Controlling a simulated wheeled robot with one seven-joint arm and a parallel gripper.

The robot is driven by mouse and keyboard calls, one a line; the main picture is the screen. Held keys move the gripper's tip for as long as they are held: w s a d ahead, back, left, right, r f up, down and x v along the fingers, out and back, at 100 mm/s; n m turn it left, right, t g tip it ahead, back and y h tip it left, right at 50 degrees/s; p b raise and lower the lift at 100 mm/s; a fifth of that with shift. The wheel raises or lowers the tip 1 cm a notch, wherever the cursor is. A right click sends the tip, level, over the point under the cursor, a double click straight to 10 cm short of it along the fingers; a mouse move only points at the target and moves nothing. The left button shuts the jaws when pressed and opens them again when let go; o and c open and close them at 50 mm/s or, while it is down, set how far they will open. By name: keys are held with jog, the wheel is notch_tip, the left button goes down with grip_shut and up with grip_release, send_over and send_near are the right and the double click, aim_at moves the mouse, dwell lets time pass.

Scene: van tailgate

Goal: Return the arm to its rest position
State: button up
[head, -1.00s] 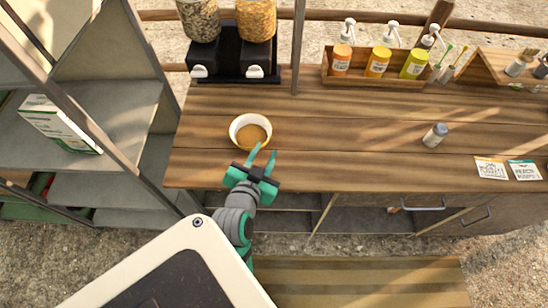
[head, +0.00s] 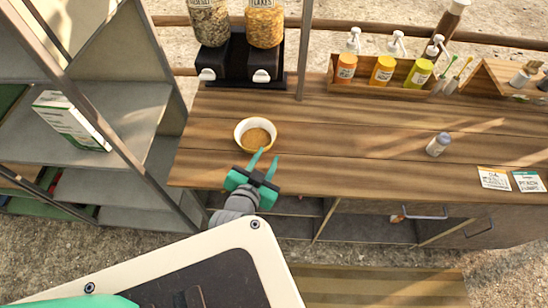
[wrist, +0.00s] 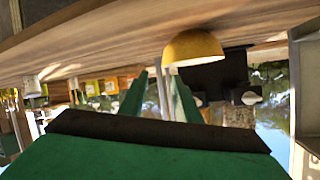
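My gripper (head: 263,165) is at the front edge of the wooden counter (head: 340,155), just in front of a white bowl (head: 242,128) with brown contents. Its two green fingers are apart, with nothing visible between them. In the wrist view my gripper (wrist: 155,95) also shows its fingers spread and empty. The bowl appears there as a yellow-orange rounded shape (wrist: 193,46), apparently upside down because of the camera's tilt. I cannot tell whether a fingertip touches the bowl.
Two dispensers (head: 263,60) stand at the back left. A rack of pump bottles (head: 385,75) stands at the back right. A small jar (head: 438,144) and packets (head: 495,178) lie to the right. A grey shelf (head: 95,130) is on the left. The counter's middle is clear.

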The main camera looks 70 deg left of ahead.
dwell(0.3)
jog(key=shift+m+t+h, duration=0.6)
jog(key=shift+t+h, duration=0.2)
jog(key=w+d+f, duration=0.1)
jog(key=d, duration=0.2)
jog(key=w+d+f, duration=0.2)
jog(key=d, duration=0.1)
jog(key=w+d+f, duration=0.2)
jog(key=d, duration=0.2)
jog(key=shift+w+f, duration=0.1)
jog(key=shift+w, duration=0.15)
jog(key=d+f+m+t+h, duration=0.2)
jog(key=d, duration=0.8)
jog(key=d+f+m+t+h, duration=0.1)
jog(key=d+f+h, duration=0.1)
jog(key=d, duration=0.8)
jog(key=s+d+r+m+t+h, duration=0.2)
jog(key=s+d+h, duration=0.3)
jog(key=d, duration=0.6)
jog(key=v, duration=0.2)
jog(key=shift+s, duration=0.45)
